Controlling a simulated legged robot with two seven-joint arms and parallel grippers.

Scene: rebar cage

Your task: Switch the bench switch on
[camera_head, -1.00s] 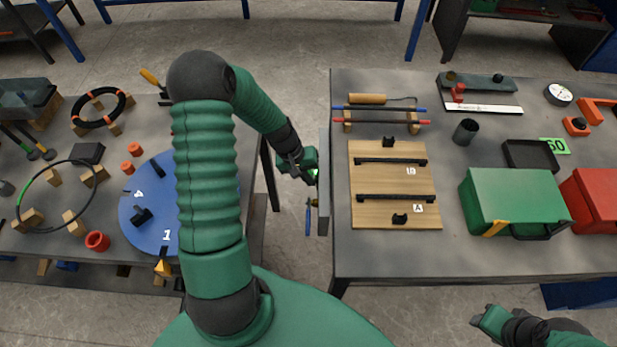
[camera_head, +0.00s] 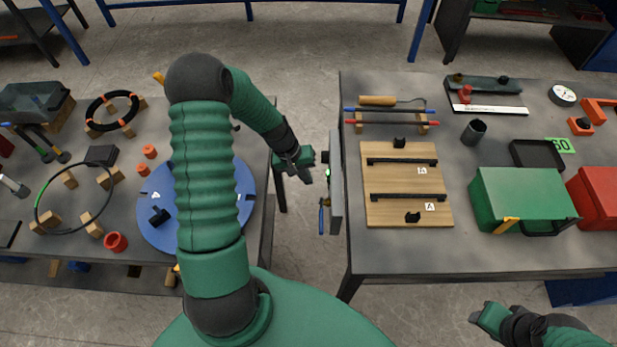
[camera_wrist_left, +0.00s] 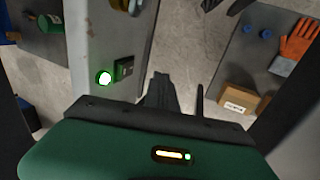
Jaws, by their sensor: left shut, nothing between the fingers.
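The bench switch shows in the left wrist view as a small black box (camera_wrist_left: 123,70) on a grey panel (camera_wrist_left: 107,35). A round lamp (camera_wrist_left: 103,77) beside it glows green-white. Which way the switch's lever sits is too small to tell. In the head view the panel (camera_head: 336,190) stands upright along the left side of the right bench, and its switch face is hidden. My left gripper (camera_head: 307,176) is shut and empty, just left of the panel with a small gap. My right gripper (camera_head: 482,316) is at the lower right, away from the panel; its jaws are unclear.
A blue-handled tool (camera_head: 322,218) hangs at the panel's near end. The right bench (camera_head: 400,258) carries a wooden board (camera_head: 405,183), a green box (camera_head: 522,195) and a red box (camera_head: 597,195). The left bench holds a blue disc (camera_head: 240,188). Open floor lies between the benches.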

